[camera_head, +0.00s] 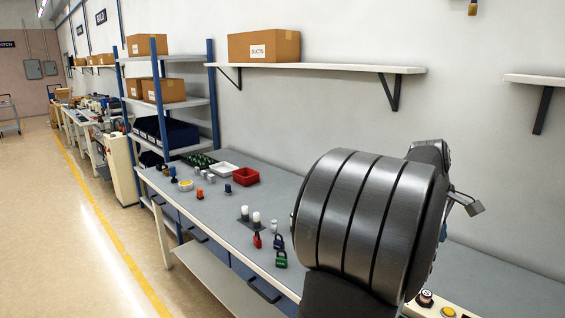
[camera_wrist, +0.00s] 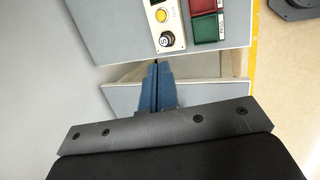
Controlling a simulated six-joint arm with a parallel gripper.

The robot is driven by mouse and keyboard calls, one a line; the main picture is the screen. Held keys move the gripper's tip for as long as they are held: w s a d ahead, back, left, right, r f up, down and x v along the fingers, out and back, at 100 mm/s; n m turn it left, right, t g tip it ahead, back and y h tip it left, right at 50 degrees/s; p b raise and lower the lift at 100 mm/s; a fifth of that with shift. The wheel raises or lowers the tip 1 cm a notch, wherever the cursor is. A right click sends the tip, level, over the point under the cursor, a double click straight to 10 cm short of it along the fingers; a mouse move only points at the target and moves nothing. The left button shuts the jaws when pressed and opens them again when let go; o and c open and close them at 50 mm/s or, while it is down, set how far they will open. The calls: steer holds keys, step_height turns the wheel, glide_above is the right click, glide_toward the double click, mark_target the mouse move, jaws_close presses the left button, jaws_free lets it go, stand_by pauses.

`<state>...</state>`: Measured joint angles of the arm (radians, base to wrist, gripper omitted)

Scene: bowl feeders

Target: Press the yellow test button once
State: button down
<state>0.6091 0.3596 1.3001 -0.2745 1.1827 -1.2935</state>
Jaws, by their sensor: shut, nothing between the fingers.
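The yellow test button (camera_wrist: 161,15) sits on a light control panel (camera_wrist: 177,18) at the top of the wrist view, with a small printed label beside it. In the head view a yellow button (camera_head: 447,311) shows on the panel at the bottom right edge. My gripper (camera_wrist: 156,64) has narrow blue fingers, shut with nothing between them. Its tips point toward the panel and appear just below the silver and black knob (camera_wrist: 167,40) in the picture. The tips are apart from the button. My arm hides the fingers in the head view.
A red tray (camera_wrist: 203,5) and a green tray (camera_wrist: 207,27) lie right of the panel. Shelves with cardboard boxes (camera_head: 264,47) are on the wall.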

steer(key=shift+f, duration=0.1)
stand_by(0.6)
steer(key=m+t+y, duration=0.3)
steer(key=m+t, duration=0.5)
steer(key=m, duration=1.2)
glide_above(450, 314)
step_height(450, 314, down, 18)
steer(key=shift+d+f, duration=0.1)
steer(key=shift+n, duration=0.3)
steer(key=shift+f, duration=4.4)
steer(key=shift+f, duration=0.15)
steer(key=shift+f, duration=0.3)
